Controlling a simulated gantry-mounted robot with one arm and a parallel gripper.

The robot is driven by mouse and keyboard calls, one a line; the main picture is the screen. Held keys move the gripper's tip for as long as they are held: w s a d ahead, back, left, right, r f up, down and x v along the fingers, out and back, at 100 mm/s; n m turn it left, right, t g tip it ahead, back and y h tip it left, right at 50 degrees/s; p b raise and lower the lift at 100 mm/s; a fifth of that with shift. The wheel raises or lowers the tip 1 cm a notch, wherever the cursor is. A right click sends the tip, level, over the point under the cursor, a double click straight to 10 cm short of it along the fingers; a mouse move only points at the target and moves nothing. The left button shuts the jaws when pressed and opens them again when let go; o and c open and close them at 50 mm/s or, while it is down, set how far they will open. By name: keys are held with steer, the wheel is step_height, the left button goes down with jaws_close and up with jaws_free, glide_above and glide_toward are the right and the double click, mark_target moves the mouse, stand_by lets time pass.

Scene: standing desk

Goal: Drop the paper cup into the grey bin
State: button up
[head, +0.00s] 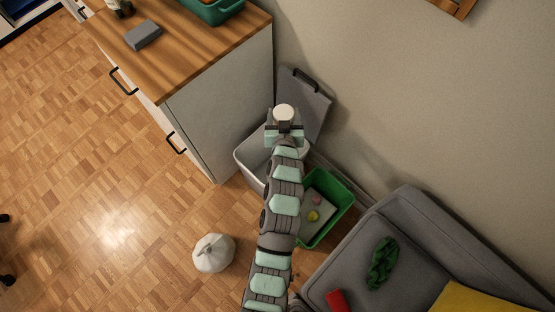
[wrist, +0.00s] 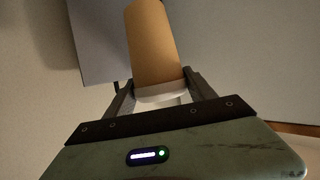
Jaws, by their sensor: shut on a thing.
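The paper cup (wrist: 154,42) is tan with a white band at its gripper end in the wrist view. My gripper (wrist: 158,78) is shut on it, one finger on each side. In the head view, the cup (head: 284,112) shows as a pale round end at the tip of my gripper (head: 285,128). The grey bin (head: 246,153) stands against the cabinet's side, its grey lid (head: 307,100) raised at the back. The cup appears over the bin's back part near the lid; its height is unclear. My arm hides much of the opening.
A green bin (head: 342,190) with a few small items stands right of the grey bin. A grey sofa (head: 345,260) is at lower right. A tied white bag (head: 213,253) lies on the floor. The wooden-topped cabinet (head: 215,115) borders the left side; the wall is behind.

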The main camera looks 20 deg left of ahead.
steer(key=a+f+y+b, duration=0.1)
steer(key=a+f+b, duration=0.2)
steer(key=f+b, duration=0.8)
step_height(320, 180, down, 10)
steer(key=shift+s+r+n+g, duration=0.15)
steer(key=shift+s+n+g, duration=0.15)
steer(key=shift+n, duration=0.1)
steer(key=o, duration=1.4)
steer(key=p+v, duration=0.3)
steer(key=v, duration=0.7)
steer(key=shift+s+d, duration=0.2)
steer(key=shift+s, duration=0.15)
